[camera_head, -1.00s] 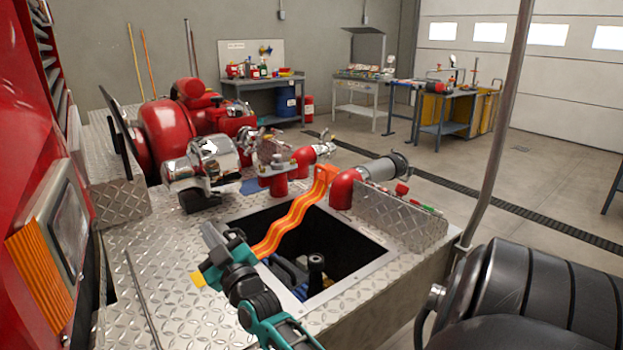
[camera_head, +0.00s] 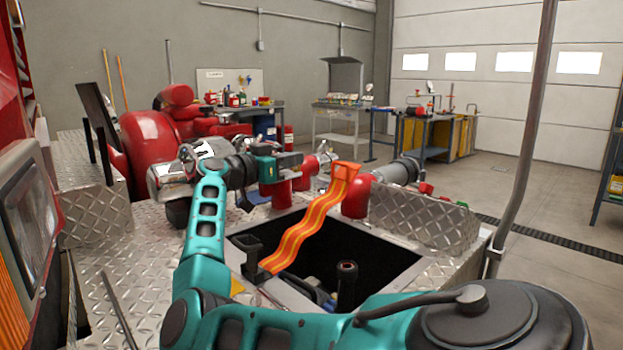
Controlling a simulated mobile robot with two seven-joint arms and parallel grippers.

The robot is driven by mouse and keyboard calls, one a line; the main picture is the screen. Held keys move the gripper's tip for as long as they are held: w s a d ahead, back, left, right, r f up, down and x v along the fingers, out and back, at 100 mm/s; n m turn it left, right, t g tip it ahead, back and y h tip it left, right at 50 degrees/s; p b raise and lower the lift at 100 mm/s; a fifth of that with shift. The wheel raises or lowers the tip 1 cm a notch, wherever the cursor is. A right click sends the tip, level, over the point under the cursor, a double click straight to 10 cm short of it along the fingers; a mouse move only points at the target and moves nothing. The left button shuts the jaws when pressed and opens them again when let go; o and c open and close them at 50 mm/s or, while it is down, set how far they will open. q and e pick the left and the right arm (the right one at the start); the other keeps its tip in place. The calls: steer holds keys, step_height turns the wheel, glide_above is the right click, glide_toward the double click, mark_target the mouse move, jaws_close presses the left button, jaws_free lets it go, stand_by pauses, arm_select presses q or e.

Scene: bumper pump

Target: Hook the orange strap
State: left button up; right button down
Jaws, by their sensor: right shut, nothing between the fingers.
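The orange strap (camera_head: 305,230), with yellow stripes, slopes down across the open square bay. Its upper end (camera_head: 346,168) is at the red pipe elbow, and its lower end meets a black bracket-like piece (camera_head: 254,257) at the bay's left rim. I cannot tell whether the strap is fastened there. My left gripper is not in view.
The bay (camera_head: 375,255) holds a black upright post (camera_head: 346,285). Red elbows (camera_head: 356,196) and a diamond-plate panel (camera_head: 425,220) border its far side. A red and chrome pump (camera_head: 150,145) stands at left. A grey pole (camera_head: 522,140) rises at right.

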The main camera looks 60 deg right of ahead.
steer(key=b, duration=0.3)
glide_above(331, 191)
steer(key=shift+w+a+f, duration=0.1)
steer(key=shift+a+f, duration=0.1)
steer(key=shift+f, duration=0.4)
steer(key=shift+w+a+f, duration=0.1)
steer(key=shift+a+f, duration=0.1)
steer(key=shift+f, duration=0.4)
steer(key=shift+s+d+f, duration=0.15)
steer(key=shift+d+f, duration=0.1)
steer(key=shift+d, duration=0.05)
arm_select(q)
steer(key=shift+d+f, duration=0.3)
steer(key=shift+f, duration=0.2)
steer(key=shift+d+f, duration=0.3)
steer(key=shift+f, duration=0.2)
